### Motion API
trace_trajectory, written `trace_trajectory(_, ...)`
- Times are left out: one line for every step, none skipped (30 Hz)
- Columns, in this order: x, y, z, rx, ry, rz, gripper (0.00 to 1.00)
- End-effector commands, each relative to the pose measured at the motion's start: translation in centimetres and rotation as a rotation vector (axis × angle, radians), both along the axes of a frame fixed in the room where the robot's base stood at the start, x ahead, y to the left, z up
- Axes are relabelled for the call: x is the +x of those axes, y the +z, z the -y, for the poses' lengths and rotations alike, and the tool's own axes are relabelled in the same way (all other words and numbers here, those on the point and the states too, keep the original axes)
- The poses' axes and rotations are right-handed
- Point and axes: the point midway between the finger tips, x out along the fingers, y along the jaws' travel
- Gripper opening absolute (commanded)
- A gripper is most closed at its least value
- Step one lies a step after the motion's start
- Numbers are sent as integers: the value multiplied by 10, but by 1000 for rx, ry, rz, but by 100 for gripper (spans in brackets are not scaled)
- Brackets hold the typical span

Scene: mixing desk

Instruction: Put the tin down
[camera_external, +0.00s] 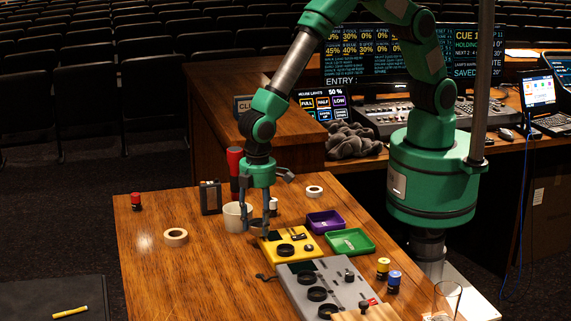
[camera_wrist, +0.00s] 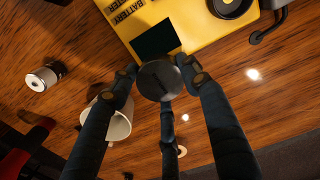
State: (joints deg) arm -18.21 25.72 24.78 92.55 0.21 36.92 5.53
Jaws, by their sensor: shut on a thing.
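The tin (camera_wrist: 158,82) is a dark, round, flat-topped thing between the fingertips in the wrist view. My gripper (camera_wrist: 158,76) is shut on it, with three dark fingers around it. The tin is in front of the near edge of the yellow box (camera_wrist: 190,32) in that view. In the external view my gripper (camera_external: 258,226) points down, between the white mug (camera_external: 234,217) and the yellow box (camera_external: 296,252). The tin is hard to make out there among the fingers. I cannot tell whether it touches the wooden table (camera_external: 150,275).
The mug (camera_wrist: 119,124) is close beside a finger. A small capped cylinder (camera_wrist: 42,78) stands apart from it. A purple tray (camera_external: 324,223), a green tray (camera_external: 350,243) and a grey box (camera_external: 322,290) crowd the right. The table is clear around the tape roll (camera_external: 176,233).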

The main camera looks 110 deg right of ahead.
Motion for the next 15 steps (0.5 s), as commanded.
trace_trajectory(9,-2,-3,0,0,2,21)
trace_trajectory(14,-3,-4,0,0,1,21)
trace_trajectory(21,-3,-6,0,0,1,21)
trace_trajectory(25,-3,-8,0,0,1,21)
trace_trajectory(30,-4,-9,0,0,0,21)
trace_trajectory(37,-5,-12,0,0,2,21)
trace_trajectory(41,-5,-13,0,0,2,21)
trace_trajectory(46,-6,-14,0,0,1,21)
trace_trajectory(52,-6,-16,0,0,1,21)
trace_trajectory(57,-7,-18,0,0,1,21)
trace_trajectory(61,-8,-19,0,0,1,21)
trace_trajectory(67,-8,-21,0,0,1,21)
trace_trajectory(71,-8,-22,0,0,1,21)
trace_trajectory(75,-8,-23,0,0,1,21)
trace_trajectory(79,-9,-25,0,0,1,21)
